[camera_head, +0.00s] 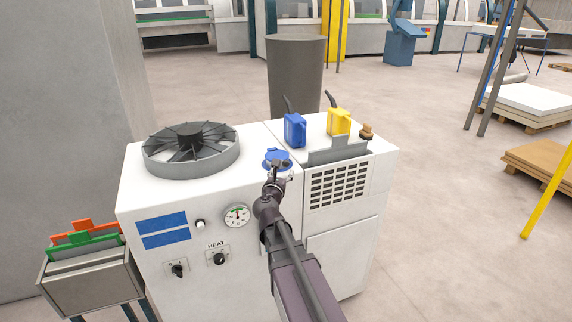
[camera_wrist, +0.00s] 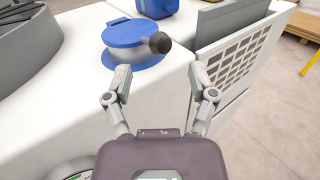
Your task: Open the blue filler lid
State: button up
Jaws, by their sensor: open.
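The blue filler lid (camera_head: 277,154) lies closed on top of the white machine (camera_head: 205,200), near its front edge. In the wrist view the blue lid (camera_wrist: 135,33) is a round disc on a grey neck above a wider blue base, with a dark round knob (camera_wrist: 159,43) on its right side. My gripper (camera_head: 277,172) is at the near side of the lid in the head view. In the wrist view my gripper (camera_wrist: 158,80) has its fingers spread apart with nothing between them, and the lid and knob lie just beyond the fingertips.
A fan in a round grey housing (camera_head: 191,150) stands left of the lid. A blue canister (camera_head: 294,131), a yellow canister (camera_head: 339,122) and a small brown object (camera_head: 367,132) stand behind and right. A grey raised panel (camera_head: 338,151) stands close to the lid's right.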

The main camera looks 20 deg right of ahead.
aim_at(285, 165)
jog(key=shift+x, duration=3.15)
grip_shut()
